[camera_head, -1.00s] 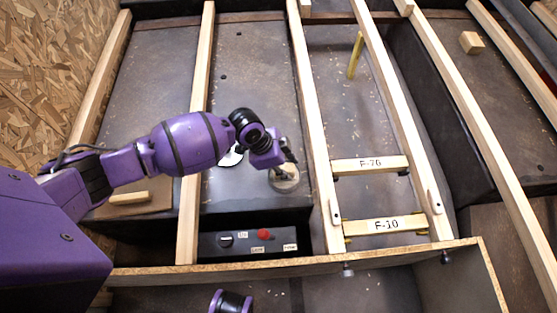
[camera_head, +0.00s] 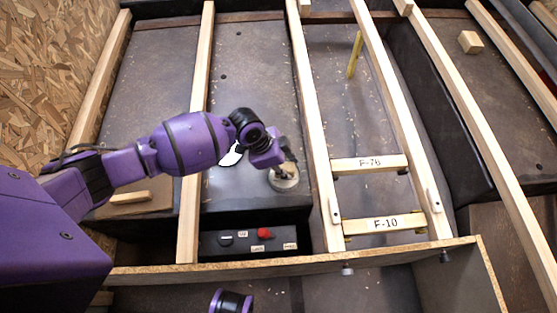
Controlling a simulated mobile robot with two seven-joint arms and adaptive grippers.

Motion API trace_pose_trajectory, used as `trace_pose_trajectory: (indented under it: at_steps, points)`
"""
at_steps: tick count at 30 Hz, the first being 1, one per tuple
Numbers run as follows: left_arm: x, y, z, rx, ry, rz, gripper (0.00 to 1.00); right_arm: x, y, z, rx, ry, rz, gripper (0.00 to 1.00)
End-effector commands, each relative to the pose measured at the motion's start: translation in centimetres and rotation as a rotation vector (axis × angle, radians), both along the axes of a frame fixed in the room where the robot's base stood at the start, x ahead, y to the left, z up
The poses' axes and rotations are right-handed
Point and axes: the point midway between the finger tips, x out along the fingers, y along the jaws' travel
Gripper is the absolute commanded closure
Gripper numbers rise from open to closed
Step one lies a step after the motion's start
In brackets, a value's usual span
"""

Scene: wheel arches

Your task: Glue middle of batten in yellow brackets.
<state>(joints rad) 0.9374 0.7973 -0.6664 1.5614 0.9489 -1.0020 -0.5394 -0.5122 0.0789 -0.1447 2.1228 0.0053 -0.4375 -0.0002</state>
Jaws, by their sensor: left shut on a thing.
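A pale wooden batten marked F-10 (camera_head: 385,224) lies across two long rails, with yellow brackets (camera_head: 421,231) showing at its ends. A second batten, marked F-76 (camera_head: 370,164), lies above it in the picture, with dark brackets under its ends. My left gripper (camera_head: 287,170) is over a round pale pot (camera_head: 284,182), left of the battens. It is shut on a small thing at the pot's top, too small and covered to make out. Whether that thing touches the pot's contents is hidden.
Long wooden rails (camera_head: 322,150) run up the picture beside the battens. A white flat item (camera_head: 232,154) lies behind my left wrist. A dark panel with a red button (camera_head: 264,233) sits below the pot. A yellow stick (camera_head: 355,55) stands between rails; a wood block (camera_head: 471,42) lies upper right.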

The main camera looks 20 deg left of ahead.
Motion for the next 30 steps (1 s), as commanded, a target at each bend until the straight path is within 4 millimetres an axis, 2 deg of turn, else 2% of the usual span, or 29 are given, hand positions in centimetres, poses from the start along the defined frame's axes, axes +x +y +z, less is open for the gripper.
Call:
trace_pose_trajectory:
  at_steps: [8,17,30]
  points:
    - [0.0,0.0,0.1,0.001,0.0,0.0,0.91,0.1,0.0,0.1,0.0,-0.002,0.001,0.6]
    - [0.1,0.0,2.6,0.001,-0.002,0.0,0.91,0.4,0.0,2.2,0.001,-0.017,0.0,0.6]
    - [0.1,0.0,6.2,0.0,-0.002,0.0,0.91,-0.9,0.1,4.9,0.001,-0.006,-0.02,0.6]
